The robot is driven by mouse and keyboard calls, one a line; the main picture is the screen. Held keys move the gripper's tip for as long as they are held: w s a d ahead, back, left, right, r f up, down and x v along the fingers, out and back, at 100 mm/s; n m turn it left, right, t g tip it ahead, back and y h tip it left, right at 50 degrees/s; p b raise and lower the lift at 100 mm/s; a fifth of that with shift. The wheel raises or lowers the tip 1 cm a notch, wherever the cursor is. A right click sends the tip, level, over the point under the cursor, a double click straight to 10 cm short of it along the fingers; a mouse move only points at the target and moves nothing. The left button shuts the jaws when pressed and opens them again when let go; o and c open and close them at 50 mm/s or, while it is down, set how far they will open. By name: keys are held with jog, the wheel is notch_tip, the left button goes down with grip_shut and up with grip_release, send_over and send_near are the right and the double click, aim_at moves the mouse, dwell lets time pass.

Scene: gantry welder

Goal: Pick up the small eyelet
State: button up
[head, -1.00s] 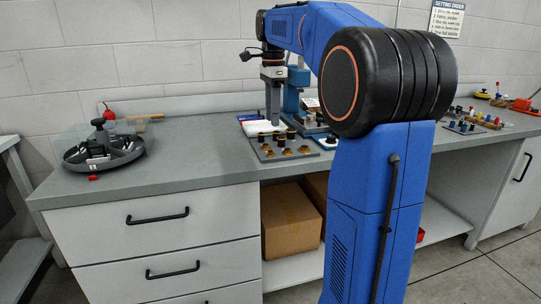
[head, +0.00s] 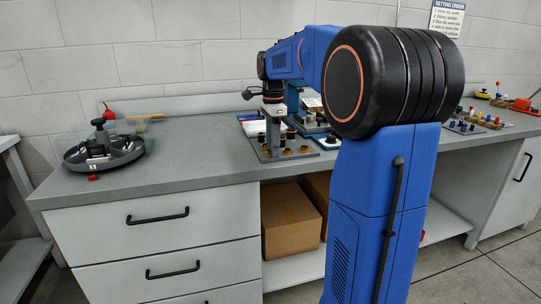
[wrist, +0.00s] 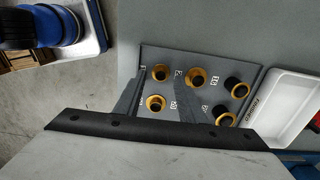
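A grey plate (wrist: 212,60) carries several brass-coloured eyelets with dark centres; the plate (head: 268,157) also shows on the bench in the head view. In the wrist view, one eyelet (wrist: 155,103) lies between my gripper's fingers. Two more eyelets stand farther up, one left (wrist: 161,73) and one right (wrist: 195,76). Two at the right have black tops (wrist: 236,88) (wrist: 224,115). Size markings are too blurred to read, so I cannot tell which is the small eyelet. My gripper (wrist: 156,100) is open, pointing down over the plate; no grip on anything shows.
A white tray (wrist: 280,105) lies right of the plate. A blue press (head: 293,97) stands behind it. A round grey tray (head: 76,160) with a black knob sits at the left of the bench, a small red piece (head: 93,178) before it. The bench between is clear.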

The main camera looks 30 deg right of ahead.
grip_shut()
dwell(0.3)
